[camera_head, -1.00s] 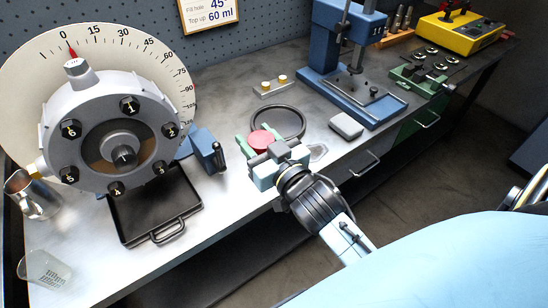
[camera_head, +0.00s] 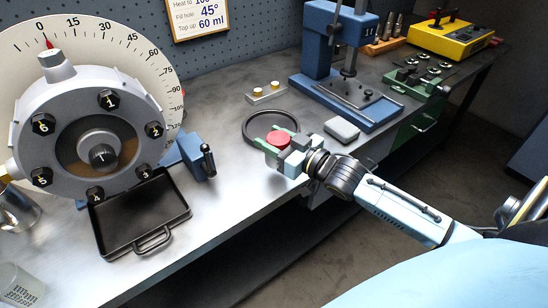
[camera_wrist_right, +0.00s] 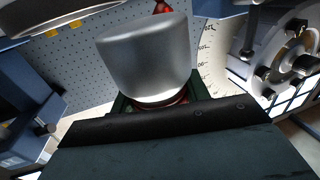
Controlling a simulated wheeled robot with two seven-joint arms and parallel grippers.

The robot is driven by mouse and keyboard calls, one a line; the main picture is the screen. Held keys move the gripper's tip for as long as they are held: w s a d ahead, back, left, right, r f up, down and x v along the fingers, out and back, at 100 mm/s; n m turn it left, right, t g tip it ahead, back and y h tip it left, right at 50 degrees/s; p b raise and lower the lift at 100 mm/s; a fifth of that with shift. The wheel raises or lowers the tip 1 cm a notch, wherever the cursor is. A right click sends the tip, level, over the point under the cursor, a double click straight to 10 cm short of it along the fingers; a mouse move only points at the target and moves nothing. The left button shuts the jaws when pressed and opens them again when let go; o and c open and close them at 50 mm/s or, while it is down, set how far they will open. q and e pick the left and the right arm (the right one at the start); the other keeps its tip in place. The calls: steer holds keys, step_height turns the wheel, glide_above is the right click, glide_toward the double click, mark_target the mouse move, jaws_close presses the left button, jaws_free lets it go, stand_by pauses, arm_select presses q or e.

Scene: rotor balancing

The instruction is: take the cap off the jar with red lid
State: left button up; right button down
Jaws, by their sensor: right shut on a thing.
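The red lid (camera_head: 278,139) sits between the green fingers of my right gripper (camera_head: 279,142), above the front part of the bench. In the right wrist view the grey jar body (camera_wrist_right: 148,58) shows, with a sliver of the red lid at its end, between the dark green fingers (camera_wrist_right: 155,102). The gripper is shut around the lid end, and the jar body is outside the fingers. I cannot tell if the jar touches the bench. My left gripper is not in view.
A black ring (camera_head: 247,136) lies just behind the gripper. A grey box (camera_head: 341,130) is to its right, and a small stand with yellow-topped pieces (camera_head: 266,94) is behind. The blue press (camera_head: 318,50) stands back right. The rotor (camera_head: 100,135) and black tray (camera_head: 140,235) are left.

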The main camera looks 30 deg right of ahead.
steer(key=shift+f, duration=0.35)
step_height(320, 180, down, 4)
steer(key=shift+r+b, duration=0.2)
steer(key=shift+b, duration=0.3)
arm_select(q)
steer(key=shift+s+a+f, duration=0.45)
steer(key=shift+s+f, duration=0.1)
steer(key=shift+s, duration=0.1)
arm_select(e)
steer(key=shift+r, duration=0.1)
steer(key=c, duration=1.1)
jaws_free()
steer(key=shift+f, duration=0.2)
steer(key=shift+c, duration=0.2)
steer(key=o, duration=0.4)
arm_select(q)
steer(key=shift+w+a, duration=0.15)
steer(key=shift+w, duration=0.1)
arm_select(e)
steer(key=shift+o, duration=0.2)
steer(key=shift+r, duration=0.1)
